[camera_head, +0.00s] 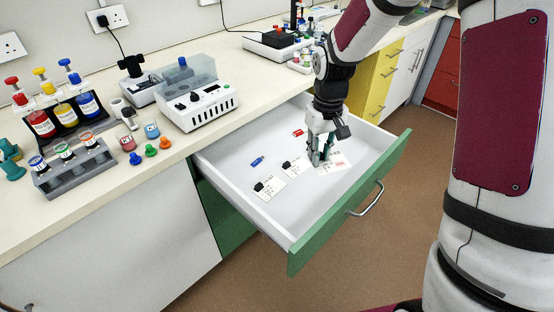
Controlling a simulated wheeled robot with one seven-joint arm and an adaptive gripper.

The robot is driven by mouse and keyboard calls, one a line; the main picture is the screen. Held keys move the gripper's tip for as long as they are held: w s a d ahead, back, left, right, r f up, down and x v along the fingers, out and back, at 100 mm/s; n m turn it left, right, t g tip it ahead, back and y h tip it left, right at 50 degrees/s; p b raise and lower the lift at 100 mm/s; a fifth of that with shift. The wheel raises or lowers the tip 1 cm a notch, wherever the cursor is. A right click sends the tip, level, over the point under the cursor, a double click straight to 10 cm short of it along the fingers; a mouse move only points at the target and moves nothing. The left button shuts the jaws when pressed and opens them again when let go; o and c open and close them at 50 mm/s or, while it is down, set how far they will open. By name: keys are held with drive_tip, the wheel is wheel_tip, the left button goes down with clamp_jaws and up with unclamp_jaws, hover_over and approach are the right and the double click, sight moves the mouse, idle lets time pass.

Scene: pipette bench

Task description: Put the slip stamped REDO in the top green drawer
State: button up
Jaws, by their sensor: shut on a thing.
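The top green drawer (345,215) is pulled open, with a white inside and a metal handle. My gripper (320,161) points down into it and is shut on a white slip with red marking (339,165). The slip lies at or just above the drawer floor; I cannot tell whether it touches. Its stamp is too small to read, and its near-left part is hidden by the fingers. Two other white slips with black clips, a left one (271,189) and a middle one (298,168), lie in the drawer to the left of my gripper.
A small blue object (257,161) and a small red object (298,132) also lie in the drawer. The bench above holds a white instrument (205,107), a rack of coloured bottles (62,116) and a grey vial rack (75,170). The brown floor before the drawer is clear.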

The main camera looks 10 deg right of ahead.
sight(309, 185)
drive_tip(key=w+f+n+b, duration=0.1)
drive_tip(key=f, duration=0.4)
drive_tip(key=w+f+n+b, duration=0.1)
drive_tip(key=w+f+n, duration=0.1)
drive_tip(key=f, duration=0.3)
drive_tip(key=w+f+n+b, duration=0.1)
drive_tip(key=f+n, duration=0.1)
drive_tip(key=f, duration=0.3)
drive_tip(key=shift+w+f+b, duration=0.1)
drive_tip(key=shift+w+b, duration=0.2)
drive_tip(key=shift+b, duration=0.05)
drive_tip(key=shift+f, duration=0.15)
drive_tip(key=o, duration=0.8)
drive_tip(key=shift+o, duration=0.2)
